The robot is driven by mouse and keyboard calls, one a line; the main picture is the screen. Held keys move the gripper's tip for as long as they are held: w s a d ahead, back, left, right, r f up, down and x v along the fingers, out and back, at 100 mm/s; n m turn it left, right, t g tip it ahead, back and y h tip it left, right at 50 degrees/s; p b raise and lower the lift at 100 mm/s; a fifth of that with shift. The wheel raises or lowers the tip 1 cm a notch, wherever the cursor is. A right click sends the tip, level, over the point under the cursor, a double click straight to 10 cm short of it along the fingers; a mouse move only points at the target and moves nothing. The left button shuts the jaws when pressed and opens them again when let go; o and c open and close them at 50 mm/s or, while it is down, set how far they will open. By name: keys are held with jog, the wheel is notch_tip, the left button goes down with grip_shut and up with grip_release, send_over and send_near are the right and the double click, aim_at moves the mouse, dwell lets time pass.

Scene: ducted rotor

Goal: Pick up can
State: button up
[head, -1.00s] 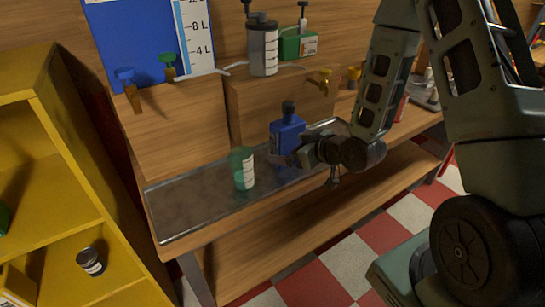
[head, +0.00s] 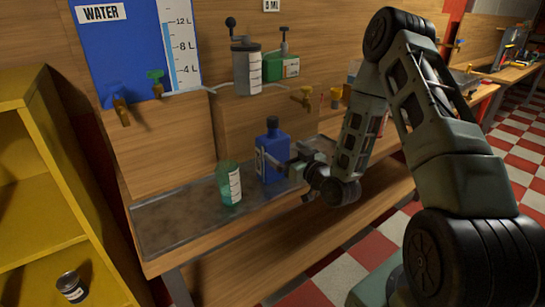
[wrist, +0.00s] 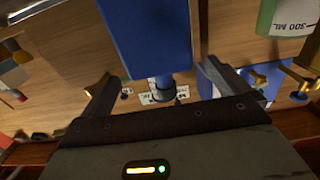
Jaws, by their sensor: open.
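A blue can-like bottle (head: 271,152) with a dark cap stands upright on the metal tray (head: 170,225) of the workbench. In the wrist view the blue bottle (wrist: 145,40) appears upside down between my spread fingers (wrist: 160,88). Whether the fingers touch it I cannot tell. A small dark can (head: 72,287) with a pale label sits on the yellow shelf at lower left, away from my gripper.
A translucent green container (head: 229,183) stands on the tray left of the bottle. A grey canister (head: 246,70) and a green container (head: 281,66) stand on the ledge behind. Taps (head: 308,96) jut from the ledge. The yellow shelf unit (head: 45,215) borders the left. The tray's left part is clear.

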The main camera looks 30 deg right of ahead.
aim_at(270, 140)
jog(key=w+p, duration=0.1)
jog(key=w, duration=0.5)
jog(key=w+p, duration=0.1)
jog(key=w, duration=0.2)
jog(key=shift+w+f+p, duration=0.25)
jog(key=shift+w+p, duration=0.1)
jog(key=shift+r, duration=0.1)
jog(key=c, duration=1.7)
